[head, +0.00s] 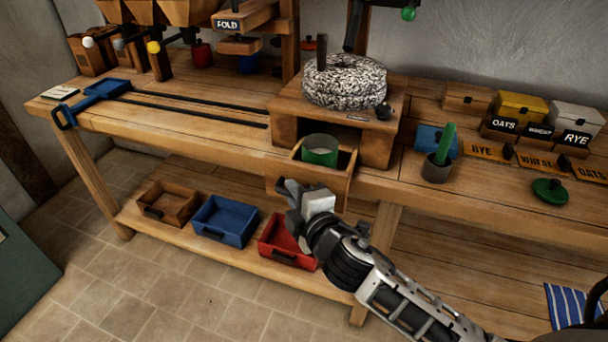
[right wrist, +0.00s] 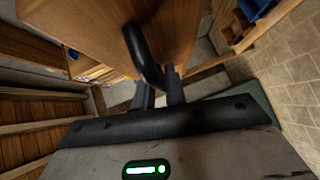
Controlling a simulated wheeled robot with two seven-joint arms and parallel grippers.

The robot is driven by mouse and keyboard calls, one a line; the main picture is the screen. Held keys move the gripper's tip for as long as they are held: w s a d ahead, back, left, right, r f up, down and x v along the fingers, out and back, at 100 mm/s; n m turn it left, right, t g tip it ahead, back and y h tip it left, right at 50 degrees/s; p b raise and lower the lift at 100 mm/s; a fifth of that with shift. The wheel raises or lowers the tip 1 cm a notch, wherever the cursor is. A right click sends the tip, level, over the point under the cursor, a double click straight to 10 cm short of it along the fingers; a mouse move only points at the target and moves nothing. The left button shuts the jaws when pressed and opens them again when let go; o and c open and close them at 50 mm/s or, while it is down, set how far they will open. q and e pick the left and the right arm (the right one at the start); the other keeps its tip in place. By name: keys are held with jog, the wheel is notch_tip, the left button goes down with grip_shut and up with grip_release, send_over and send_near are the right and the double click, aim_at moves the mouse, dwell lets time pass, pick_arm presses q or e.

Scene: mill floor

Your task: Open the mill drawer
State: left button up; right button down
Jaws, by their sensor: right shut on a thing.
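The mill drawer (head: 337,187) is pulled out from the wooden mill base (head: 378,148) below the speckled millstone (head: 345,82). A green cylindrical container (head: 320,150) stands inside the drawer. My right gripper (head: 291,193) is at the drawer front and covers its handle in the head view. In the right wrist view, the dark curved handle (right wrist: 143,55) stands off the wooden drawer front (right wrist: 85,28). The gripper's two dark fingers (right wrist: 160,92) are shut on this handle. My left gripper is not in view.
A lower shelf holds a brown bin (head: 168,203), a blue bin (head: 225,221) and a red bin (head: 287,241), the red one close to my right gripper. A grey cup (head: 437,170) and a green lid (head: 550,191) are on the bench at right. The tiled floor in front is clear.

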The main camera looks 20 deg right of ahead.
jog(key=shift+s+a, duration=0.55)
jog(key=shift+s, duration=0.05)
jog(key=c, duration=1.7)
grip_release()
jog(key=s, duration=0.5)
jog(key=s+r+b, duration=0.1)
jog(key=s, duration=0.4)
jog(key=s+r+b, duration=0.1)
jog(key=s, duration=0.4)
jog(key=shift+s+d+r, duration=0.1)
jog(key=shift+s+r, duration=0.15)
jog(key=shift+s, duration=0.1)
jog(key=a+f+m+g+y, duration=0.1)
jog(key=f+m+g, duration=0.1)
jog(key=f+m, duration=0.2)
jog(key=s+a+f+m+g+y, duration=0.1)
jog(key=f+m+g, duration=0.1)
jog(key=f+m, duration=0.3)
jog(key=a+f+m+g+y, duration=0.1)
jog(key=f+m, duration=0.3)
jog(key=f, duration=0.6)
jog(key=shift+s+a+f+m+g, duration=0.3)
jog(key=shift+s+a+m+g, duration=0.1)
jog(key=shift+a, duration=0.05)
